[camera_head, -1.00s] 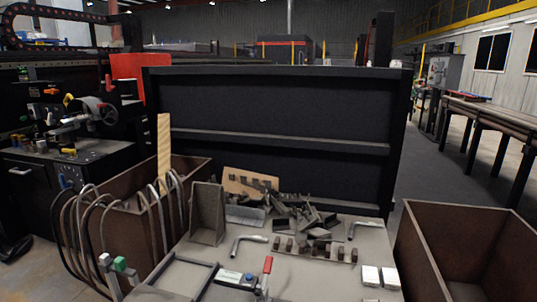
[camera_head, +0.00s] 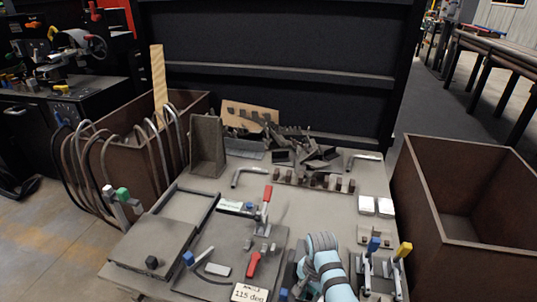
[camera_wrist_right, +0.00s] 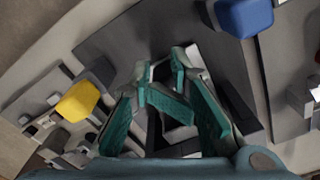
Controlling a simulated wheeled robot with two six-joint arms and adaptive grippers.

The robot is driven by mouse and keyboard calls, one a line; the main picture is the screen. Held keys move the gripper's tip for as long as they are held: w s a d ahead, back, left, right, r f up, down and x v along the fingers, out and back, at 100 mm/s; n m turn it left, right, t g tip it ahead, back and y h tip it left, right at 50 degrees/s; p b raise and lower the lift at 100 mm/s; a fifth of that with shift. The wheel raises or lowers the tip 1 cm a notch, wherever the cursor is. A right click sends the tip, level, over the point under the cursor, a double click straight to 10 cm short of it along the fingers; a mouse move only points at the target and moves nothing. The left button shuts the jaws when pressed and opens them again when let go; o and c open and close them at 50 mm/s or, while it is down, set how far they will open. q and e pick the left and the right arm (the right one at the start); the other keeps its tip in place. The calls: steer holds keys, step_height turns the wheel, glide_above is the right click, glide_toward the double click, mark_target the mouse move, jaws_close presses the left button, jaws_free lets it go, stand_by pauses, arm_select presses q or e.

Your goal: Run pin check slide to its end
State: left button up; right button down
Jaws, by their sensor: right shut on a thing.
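I cannot tell for certain which fixture is the pin check slide. My right arm comes in at the bottom of the head view over the table's front, and its fingertips are hidden there. In the right wrist view, the teal-padded fingers of my right gripper (camera_wrist_right: 165,72) are closed in on a small part that the fingers mostly hide. They are above a dark plate (camera_wrist_right: 208,48). A blue knob (camera_wrist_right: 243,16) is to the right of the fingers and a yellow knob (camera_wrist_right: 78,101) to the left. My left gripper is not in view.
Blue-handled (camera_head: 373,244) and yellow-handled (camera_head: 404,250) clamps stand right of my arm. A red-handled clamp (camera_head: 267,194) stands behind it. Rusty bins flank the table, one at right (camera_head: 470,190). An angle plate (camera_head: 207,145) and loose steel parts (camera_head: 305,155) fill the back.

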steer(key=shift+w+d+b, duration=0.15)
steer(key=shift+w+b, duration=0.35)
steer(key=shift+w, duration=0.05)
steer(key=shift+w+d+b, duration=0.15)
steer(key=shift+w+b, duration=0.3)
steer(key=shift+w, duration=0.05)
steer(key=shift+w+r, duration=0.1)
steer(key=shift+w, duration=0.05)
stand_by(0.4)
